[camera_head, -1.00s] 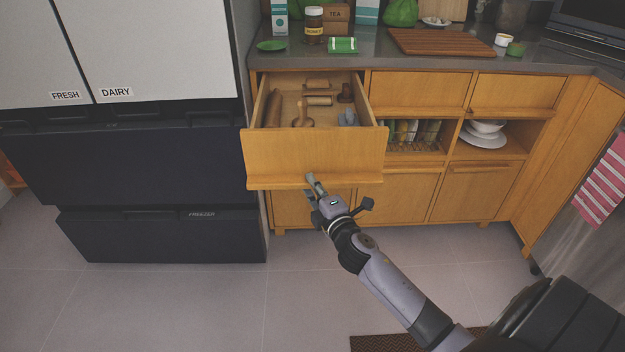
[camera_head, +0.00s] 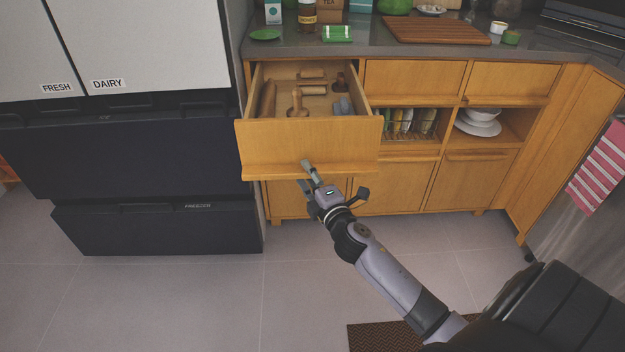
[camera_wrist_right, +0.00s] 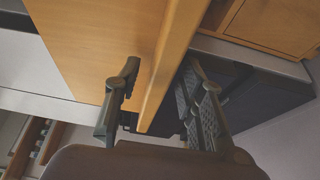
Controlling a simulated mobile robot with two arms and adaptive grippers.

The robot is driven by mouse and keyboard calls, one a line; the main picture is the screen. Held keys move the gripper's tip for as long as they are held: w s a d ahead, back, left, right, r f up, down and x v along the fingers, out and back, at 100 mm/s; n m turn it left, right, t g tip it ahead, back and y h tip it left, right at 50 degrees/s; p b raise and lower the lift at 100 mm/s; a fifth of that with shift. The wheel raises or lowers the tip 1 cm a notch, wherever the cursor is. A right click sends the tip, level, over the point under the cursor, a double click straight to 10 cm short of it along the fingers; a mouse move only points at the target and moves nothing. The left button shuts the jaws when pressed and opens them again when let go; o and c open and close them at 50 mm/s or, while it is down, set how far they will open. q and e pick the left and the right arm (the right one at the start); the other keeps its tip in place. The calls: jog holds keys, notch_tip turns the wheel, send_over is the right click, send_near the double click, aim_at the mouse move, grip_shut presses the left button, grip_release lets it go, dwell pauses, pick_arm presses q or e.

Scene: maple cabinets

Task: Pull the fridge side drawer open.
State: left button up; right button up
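The fridge side drawer (camera_head: 310,142), a wooden drawer just right of the fridge, is pulled well out under the counter. Its front shows a lip (camera_head: 280,173) along the lower edge. My right gripper (camera_head: 307,176) is at the middle of that lip, with one finger above it and one below. In the right wrist view my right gripper (camera_wrist_right: 160,95) has its fingers apart on either side of the wooden lip (camera_wrist_right: 168,65), with a visible gap beside it, so it looks open. My left gripper is not in view.
The drawer holds wooden utensils, such as a rolling pin (camera_head: 267,98). The fridge (camera_head: 130,155) with its dark lower drawers stands at left. Jars and a cutting board (camera_head: 435,30) lie on the counter. The floor (camera_head: 180,300) in front is clear, apart from a brown mat (camera_head: 385,337).

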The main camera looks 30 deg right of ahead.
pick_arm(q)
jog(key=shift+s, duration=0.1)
pick_arm(e)
jog(key=s+a, duration=0.1)
jog(key=s, duration=1)
jog(key=shift+s+a, duration=0.4)
